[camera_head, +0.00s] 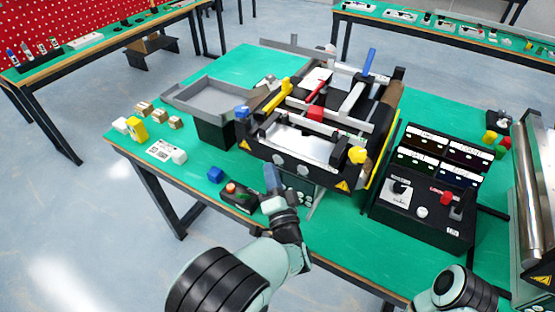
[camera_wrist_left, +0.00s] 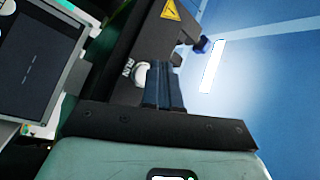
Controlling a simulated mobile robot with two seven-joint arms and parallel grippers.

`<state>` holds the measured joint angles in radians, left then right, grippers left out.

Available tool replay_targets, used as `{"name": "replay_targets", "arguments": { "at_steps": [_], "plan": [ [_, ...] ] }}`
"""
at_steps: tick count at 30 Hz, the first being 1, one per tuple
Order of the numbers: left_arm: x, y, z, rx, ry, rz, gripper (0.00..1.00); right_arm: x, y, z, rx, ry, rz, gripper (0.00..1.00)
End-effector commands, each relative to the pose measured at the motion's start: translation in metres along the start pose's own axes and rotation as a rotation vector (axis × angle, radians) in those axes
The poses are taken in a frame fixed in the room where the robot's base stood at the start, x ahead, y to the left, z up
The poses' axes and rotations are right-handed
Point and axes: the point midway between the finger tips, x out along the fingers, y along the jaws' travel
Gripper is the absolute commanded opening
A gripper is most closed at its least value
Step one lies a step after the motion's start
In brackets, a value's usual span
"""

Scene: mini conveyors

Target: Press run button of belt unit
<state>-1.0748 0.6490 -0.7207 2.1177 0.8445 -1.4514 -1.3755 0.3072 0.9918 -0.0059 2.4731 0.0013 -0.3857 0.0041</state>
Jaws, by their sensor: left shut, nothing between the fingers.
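The belt unit (camera_head: 322,176) is a black-sided conveyor in the middle of the green table, with round pale buttons on its front face. In the left wrist view its dark panel (camera_wrist_left: 150,45) carries a RUN label and a round white run button (camera_wrist_left: 140,73). My left gripper (camera_head: 270,178) is shut and empty in front of the unit's front face. In the left wrist view its dark fingers (camera_wrist_left: 163,72) are right beside the run button and partly cover it. I cannot tell whether they touch it. My right gripper is out of view.
A grey tray (camera_head: 172,94) stands beyond. A black control box (camera_head: 425,222) stands right. A screen (camera_wrist_left: 38,60) shows in the left wrist view.

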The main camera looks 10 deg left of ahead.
Motion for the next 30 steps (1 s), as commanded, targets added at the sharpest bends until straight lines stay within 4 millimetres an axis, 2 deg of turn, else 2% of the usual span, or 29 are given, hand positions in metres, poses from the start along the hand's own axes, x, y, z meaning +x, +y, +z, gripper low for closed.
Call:
{"name": "replay_targets", "arguments": {
  "at_steps": [22,30],
  "plan": [
    [0.0004,0.0002,-0.0003,0.0,0.0,0.0,0.0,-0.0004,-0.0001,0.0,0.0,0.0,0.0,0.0],
    [0.0062,0.0038,-0.0042,0.001,0.0,-0.001,0.0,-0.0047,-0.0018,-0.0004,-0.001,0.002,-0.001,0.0]
  ]
}}
